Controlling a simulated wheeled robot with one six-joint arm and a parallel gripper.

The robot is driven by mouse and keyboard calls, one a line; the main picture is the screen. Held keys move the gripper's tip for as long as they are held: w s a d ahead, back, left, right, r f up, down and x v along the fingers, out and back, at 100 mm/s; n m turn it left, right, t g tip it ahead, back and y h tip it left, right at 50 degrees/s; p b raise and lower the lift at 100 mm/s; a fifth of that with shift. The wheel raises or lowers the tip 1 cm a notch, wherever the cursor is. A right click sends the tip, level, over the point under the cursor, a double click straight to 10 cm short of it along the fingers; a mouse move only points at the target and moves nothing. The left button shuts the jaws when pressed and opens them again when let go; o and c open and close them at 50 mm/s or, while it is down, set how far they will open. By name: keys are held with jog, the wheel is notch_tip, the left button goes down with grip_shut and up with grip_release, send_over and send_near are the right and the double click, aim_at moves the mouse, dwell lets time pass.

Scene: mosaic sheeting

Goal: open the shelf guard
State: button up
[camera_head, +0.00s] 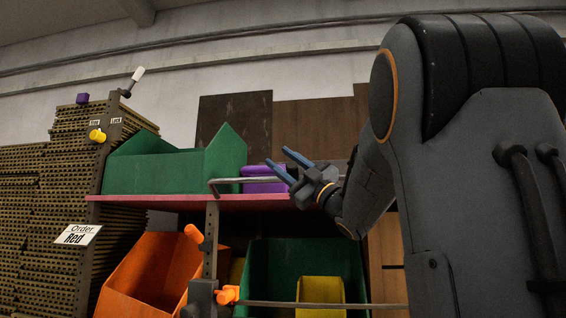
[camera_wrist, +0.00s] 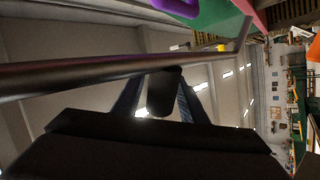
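A thin metal bar, which I take as the shelf guard (camera_head: 228,181), runs along the front of the pink-edged shelf (camera_head: 150,200). Its left end bends down near an upright post (camera_head: 210,240). My gripper (camera_head: 276,160) is at the bar, with its two blue fingers apart and pointing up and left. In the wrist view the bar (camera_wrist: 70,72) crosses just beyond or over the fingertips of my gripper (camera_wrist: 158,85). The fingers are spread. A dark block sits between them. I cannot tell whether the fingers touch the bar.
A green bin (camera_head: 150,172) and a purple bin (camera_head: 263,186) stand on the shelf. Orange (camera_head: 150,270), green (camera_head: 300,255) and yellow (camera_head: 321,291) bins stand below. The post carries orange knobs (camera_head: 228,295). A lower rod (camera_head: 370,305) runs right. A yellow knob (camera_head: 97,135) is at left.

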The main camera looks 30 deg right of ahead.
aim_at(296, 171)
dwell(0.3)
jog(key=v, duration=0.8)
jog(key=shift+b, duration=0.35)
jog(key=shift+r, duration=0.1)
